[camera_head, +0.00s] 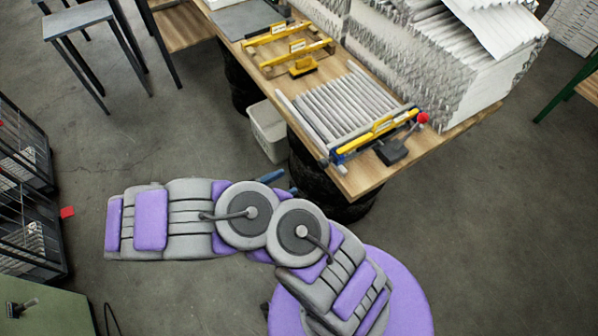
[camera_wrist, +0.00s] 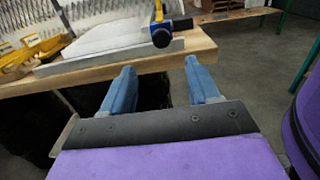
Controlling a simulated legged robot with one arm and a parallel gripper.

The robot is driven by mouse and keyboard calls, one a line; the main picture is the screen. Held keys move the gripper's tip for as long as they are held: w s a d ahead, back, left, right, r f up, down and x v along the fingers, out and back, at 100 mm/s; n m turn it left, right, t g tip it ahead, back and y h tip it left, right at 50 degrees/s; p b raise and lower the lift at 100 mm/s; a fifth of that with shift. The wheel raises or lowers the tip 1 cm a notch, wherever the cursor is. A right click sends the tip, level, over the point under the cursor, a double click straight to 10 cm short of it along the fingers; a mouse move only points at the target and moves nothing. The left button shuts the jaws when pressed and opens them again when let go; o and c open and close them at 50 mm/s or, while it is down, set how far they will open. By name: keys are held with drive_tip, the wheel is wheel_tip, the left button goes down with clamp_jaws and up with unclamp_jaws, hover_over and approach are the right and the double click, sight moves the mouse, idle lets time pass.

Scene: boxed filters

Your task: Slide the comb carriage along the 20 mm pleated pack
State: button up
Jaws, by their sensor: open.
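The white pleated pack (camera_head: 330,104) lies on the wooden table between grey side rails; part of it also shows in the wrist view (camera_wrist: 110,36). The comb carriage (camera_head: 372,134), a yellow bar with blue ends, spans the near right part of the pack. A red knob (camera_head: 423,118) is at its right end. In the wrist view a blue and black carriage end (camera_wrist: 161,36) stands above the table edge. My gripper (camera_wrist: 159,66) is open and empty, its blue fingers apart, in front of the table edge and short of the carriage. In the head view my arm hides most of it.
Other yellow combs (camera_head: 290,44) lie farther left on the table (camera_head: 362,180). A black block (camera_head: 392,151) sits beside the carriage. Large stacks of pleated filters (camera_head: 440,60) stand behind. A pale bin (camera_head: 268,130) is under the table.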

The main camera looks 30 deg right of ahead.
drive_tip(key=a, duration=0.4)
drive_tip(key=shift+s, duration=0.1)
drive_tip(key=shift+d, duration=0.1)
idle(0.3)
